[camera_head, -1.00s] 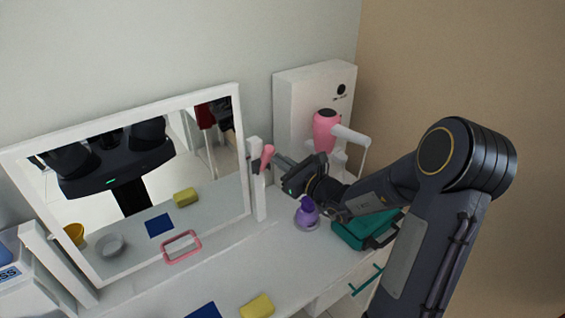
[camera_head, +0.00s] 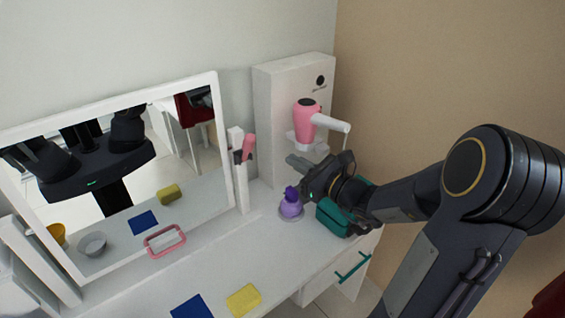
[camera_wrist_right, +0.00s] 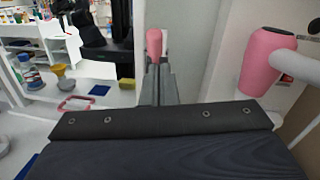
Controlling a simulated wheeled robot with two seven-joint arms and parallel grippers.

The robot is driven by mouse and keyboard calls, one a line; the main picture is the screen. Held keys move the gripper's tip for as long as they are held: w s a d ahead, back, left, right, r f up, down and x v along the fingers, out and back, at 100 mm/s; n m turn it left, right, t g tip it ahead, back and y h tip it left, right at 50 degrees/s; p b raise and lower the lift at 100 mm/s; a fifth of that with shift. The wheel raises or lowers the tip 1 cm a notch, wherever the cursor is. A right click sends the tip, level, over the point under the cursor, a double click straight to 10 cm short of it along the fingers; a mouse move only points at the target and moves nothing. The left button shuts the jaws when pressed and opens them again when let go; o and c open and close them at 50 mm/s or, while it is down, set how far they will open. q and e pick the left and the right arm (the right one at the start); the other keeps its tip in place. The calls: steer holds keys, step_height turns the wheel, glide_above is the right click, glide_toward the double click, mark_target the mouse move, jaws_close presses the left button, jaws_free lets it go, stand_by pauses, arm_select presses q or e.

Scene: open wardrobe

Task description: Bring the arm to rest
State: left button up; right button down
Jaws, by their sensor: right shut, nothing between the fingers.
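My right arm reaches in from the right in the head view. Its gripper (camera_head: 297,162) is shut and empty, held above the white table (camera_head: 215,265) near the purple bottle (camera_head: 291,204). In the right wrist view the shut fingers (camera_wrist_right: 158,82) point ahead, with a pink object (camera_wrist_right: 154,44) beyond them. That pink object also shows on the white post in the head view (camera_head: 248,148), to the left of and apart from the fingertips. My left gripper is not clearly seen.
A pink hair dryer (camera_head: 308,122) hangs on a white panel (camera_head: 290,78) behind the gripper. A green case (camera_head: 335,215) lies under the wrist. A mirror (camera_head: 110,175) stands at left. A yellow sponge (camera_head: 243,299) and a blue cloth (camera_head: 190,307) lie at the front.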

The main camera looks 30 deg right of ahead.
steer(key=shift+s+d+r, duration=0.15)
steer(key=shift+s+r, duration=0.05)
steer(key=shift+s, duration=0.45)
steer(key=shift+s, duration=0.1)
steer(key=s+a+n+g+y, duration=0.3)
steer(key=s+a+n+g, duration=0.1)
steer(key=a+n, duration=0.4)
steer(key=s+a+n+g+y, duration=0.45)
steer(key=a+n, duration=0.25)
steer(key=a, duration=0.3)
steer(key=s+f+n+g+h, duration=0.1)
steer(key=s+f+n+h, duration=0.2)
steer(key=s+n, duration=0.3)
steer(key=s+d+f+n+g+h, duration=0.1)
steer(key=s+f+n+h, duration=0.3)
steer(key=n, duration=0.5)
steer(key=s+g, duration=0.1)
steer(key=s, duration=0.1)
steer(key=shift+s+h, duration=0.3)
steer(key=shift+h, duration=0.05)
steer(key=shift+f+g, duration=0.1)
steer(key=shift+g, duration=0.25)
